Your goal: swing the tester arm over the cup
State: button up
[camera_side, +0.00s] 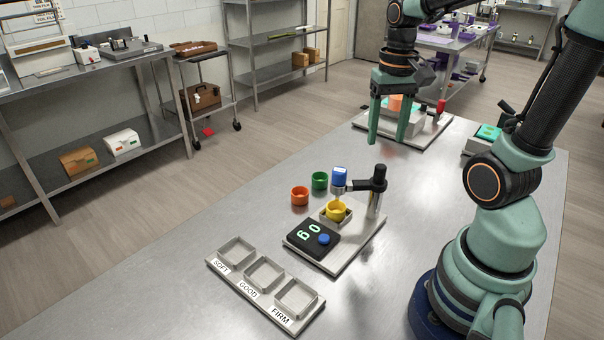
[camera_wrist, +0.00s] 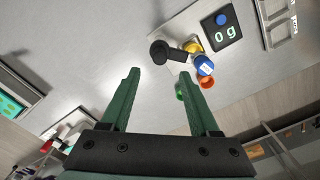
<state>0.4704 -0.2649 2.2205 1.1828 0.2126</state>
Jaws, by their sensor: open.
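The tester stands on a metal base plate (camera_side: 340,262) on the table. Its black tester arm (camera_side: 368,185) reaches left from a post and carries a blue head (camera_side: 339,177). The head is above the yellow cup (camera_side: 337,211), which sits in a square holder. In the wrist view the blue head (camera_wrist: 204,65) partly covers the yellow cup (camera_wrist: 192,47), and the black arm (camera_wrist: 168,52) lies left of them. My gripper (camera_side: 387,138) is open and empty, above and behind the tester.
Orange (camera_side: 299,196) and green (camera_side: 320,181) cups stand behind the tester. A tray (camera_side: 264,272) with three empty compartments marked SOFT, GOOD and FIRM is at the front. A machine with a red handle (camera_side: 440,107) stands behind my gripper. The table's left front is clear.

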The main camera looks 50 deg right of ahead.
jog(key=shift+r, duration=1.6)
jog(key=w+a+n+t, duration=0.3)
jog(key=a+n+t, duration=0.2)
jog(key=a, duration=0.8)
jog(key=n, duration=0.2)
jog(key=shift+r+n+t, duration=0.25)
jog(key=shift+n+t, duration=0.05)
jog(key=shift+n, duration=0.1)
